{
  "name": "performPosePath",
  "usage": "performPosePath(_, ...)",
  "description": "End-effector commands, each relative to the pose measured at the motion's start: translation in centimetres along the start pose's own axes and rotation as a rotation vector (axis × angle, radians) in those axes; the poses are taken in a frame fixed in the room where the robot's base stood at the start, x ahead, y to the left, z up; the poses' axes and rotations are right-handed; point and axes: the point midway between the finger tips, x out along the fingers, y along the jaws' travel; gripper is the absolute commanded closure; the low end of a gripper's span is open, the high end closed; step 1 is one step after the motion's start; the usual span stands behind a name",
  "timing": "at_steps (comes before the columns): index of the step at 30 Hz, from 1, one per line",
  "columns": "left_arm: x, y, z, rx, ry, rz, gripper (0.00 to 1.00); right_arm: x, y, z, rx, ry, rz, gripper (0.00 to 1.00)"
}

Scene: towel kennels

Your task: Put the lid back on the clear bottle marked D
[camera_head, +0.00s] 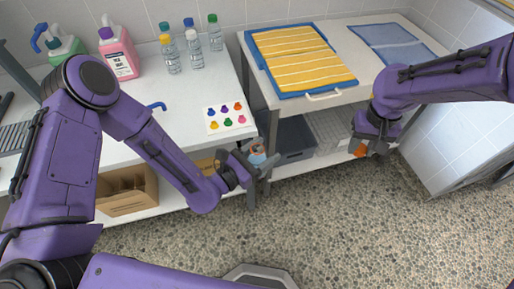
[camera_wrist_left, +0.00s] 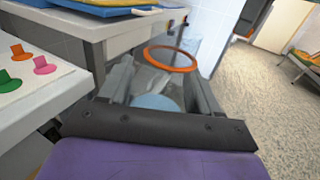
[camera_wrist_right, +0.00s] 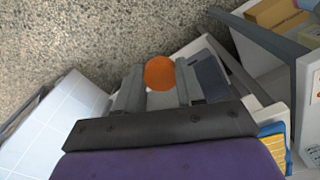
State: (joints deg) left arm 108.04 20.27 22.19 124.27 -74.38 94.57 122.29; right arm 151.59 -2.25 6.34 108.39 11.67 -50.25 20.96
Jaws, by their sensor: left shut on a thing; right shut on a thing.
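A clear bottle (camera_head: 257,146) is held in my left gripper (camera_head: 262,168), off the counter's front edge. In the left wrist view its open mouth shows as an orange ring (camera_wrist_left: 147,54), with something light blue lower down between the fingers. No letter D is legible. My right gripper (camera_head: 366,147) is shut on an orange lid (camera_head: 361,151), well to the right of the bottle and apart from it. The lid shows as a round orange disc (camera_wrist_right: 160,72) at the fingertips in the right wrist view.
Several capped clear bottles (camera_head: 194,50) and a pink jug (camera_head: 118,55) stand on the white counter. A card with coloured pictures (camera_head: 227,119) lies near its front right corner. A striped yellow towel (camera_head: 297,58) lies on the right table. The floor between my arms is clear.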

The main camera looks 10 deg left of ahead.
Motion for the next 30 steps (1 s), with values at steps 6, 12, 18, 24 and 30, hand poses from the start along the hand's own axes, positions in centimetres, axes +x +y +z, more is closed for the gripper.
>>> performPosePath(6, 0.0, 0.0, 0.0, 0.0, 0.0, 0.002, 0.9, 0.3, -0.6, 0.2, -0.014, 0.001, 0.001, 0.9)
performPosePath(12, 0.0, 0.1, 0.0, 0.0, 0.0, 0.002, 0.9, 0.0, -6.5, -0.1, -0.153, 0.004, 0.001, 0.9)
performPosePath(18, 0.0, 0.0, 0.0, 0.0, 0.0, 0.002, 0.9, -1.8, -14.3, 0.5, -0.357, 0.006, -0.001, 0.9)
performPosePath(24, 0.0, 0.0, 0.0, 0.0, -0.001, 0.002, 0.9, -4.4, -21.6, 2.3, -0.551, 0.007, -0.004, 0.9)
performPosePath(30, 0.0, 0.1, 0.0, 0.0, 0.0, 0.002, 0.9, -7.4, -26.3, 4.0, -0.69, 0.009, -0.004, 0.9)
